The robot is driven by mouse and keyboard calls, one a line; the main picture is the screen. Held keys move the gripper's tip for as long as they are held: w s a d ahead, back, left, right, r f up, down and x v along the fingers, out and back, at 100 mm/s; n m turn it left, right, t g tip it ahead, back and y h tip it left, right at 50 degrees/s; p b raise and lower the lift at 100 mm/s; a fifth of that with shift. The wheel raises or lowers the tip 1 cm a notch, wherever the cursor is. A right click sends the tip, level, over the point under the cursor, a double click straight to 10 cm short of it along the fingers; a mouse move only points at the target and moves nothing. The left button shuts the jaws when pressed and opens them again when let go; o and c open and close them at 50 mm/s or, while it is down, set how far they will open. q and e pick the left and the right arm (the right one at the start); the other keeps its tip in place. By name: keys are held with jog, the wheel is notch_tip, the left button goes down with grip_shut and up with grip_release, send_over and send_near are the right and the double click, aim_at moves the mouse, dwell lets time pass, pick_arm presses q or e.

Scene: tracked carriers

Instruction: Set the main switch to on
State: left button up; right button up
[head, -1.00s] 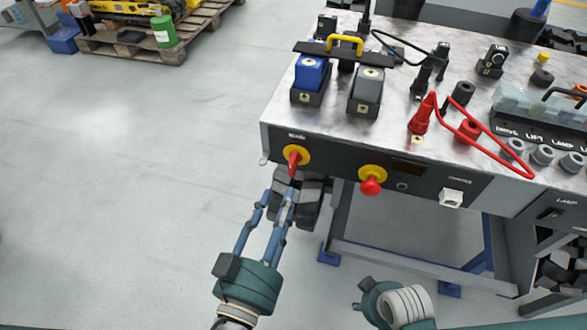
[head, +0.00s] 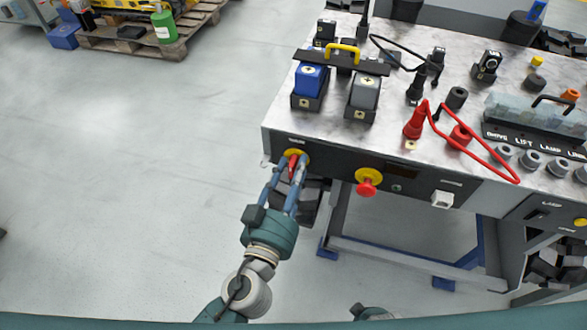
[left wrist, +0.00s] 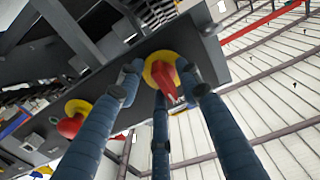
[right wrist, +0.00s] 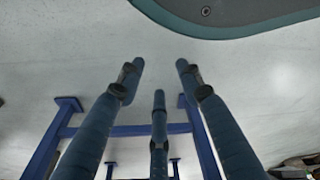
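The main switch is a red lever handle on a yellow round plate (head: 295,154), set at the left end of the bench's dark front panel. Its red handle (left wrist: 166,80) shows between my left fingers in the left wrist view. In the head view the handle points roughly downward, partly hidden by the fingers. My left gripper (head: 287,168) is open, its fingers spread on both sides of the handle with a third finger below. Contact with the handle is not clear. My right gripper (right wrist: 158,75) is open and empty, over bare floor below the bench.
A red knob (head: 367,184) on a yellow plate sits right of the switch, with a white connector (head: 442,200) farther right. Blue and grey blocks (head: 309,76) under a black bar with a yellow handle, plus red and black cables, are on the bench top. Floor to the left is free.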

pick_arm(q)
grip_shut()
